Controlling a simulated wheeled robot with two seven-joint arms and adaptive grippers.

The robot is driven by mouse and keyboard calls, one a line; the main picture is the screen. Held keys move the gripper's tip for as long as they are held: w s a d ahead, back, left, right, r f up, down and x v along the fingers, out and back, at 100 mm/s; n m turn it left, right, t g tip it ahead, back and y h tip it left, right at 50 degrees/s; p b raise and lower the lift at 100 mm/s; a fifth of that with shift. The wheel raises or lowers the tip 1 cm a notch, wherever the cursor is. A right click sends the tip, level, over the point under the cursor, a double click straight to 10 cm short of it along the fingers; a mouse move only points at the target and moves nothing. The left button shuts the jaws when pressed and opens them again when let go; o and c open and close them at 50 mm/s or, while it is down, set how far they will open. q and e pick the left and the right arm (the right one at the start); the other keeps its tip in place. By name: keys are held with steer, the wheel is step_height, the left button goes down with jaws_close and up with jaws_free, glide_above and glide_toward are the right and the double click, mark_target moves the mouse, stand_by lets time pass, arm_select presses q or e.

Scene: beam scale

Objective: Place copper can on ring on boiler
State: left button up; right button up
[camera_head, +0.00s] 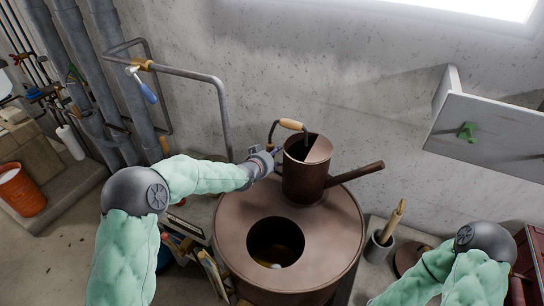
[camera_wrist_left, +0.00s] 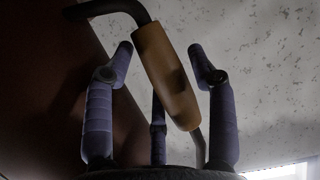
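The copper can (camera_head: 305,178) is a brown pot with a long spout pointing right and a hoop handle with a wooden grip (camera_head: 291,124). It appears upright at the back of the boiler's round top (camera_head: 235,222); whether its base touches is unclear, and any ring under it is hidden. My left gripper (camera_head: 274,152) is at the can's left side, below the wooden grip. In the left wrist view, its fingers (camera_wrist_left: 168,75) are spread apart, with the wooden grip (camera_wrist_left: 166,75) between them and no clear contact. My right gripper is out of view; only its arm shows at lower right.
The boiler top has a large round opening (camera_head: 275,243) in front of the can. A grey pipe with a blue-handled valve (camera_head: 146,90) runs behind my left arm. A grey cup (camera_head: 379,247) stands right of the boiler. A white shelf panel (camera_head: 490,130) juts out at upper right.

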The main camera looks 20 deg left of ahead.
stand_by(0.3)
arm_select(q)
steer(key=shift+r, duration=0.2)
steer(key=v, duration=1.2)
steer(key=shift+f, duration=0.15)
stand_by(0.3)
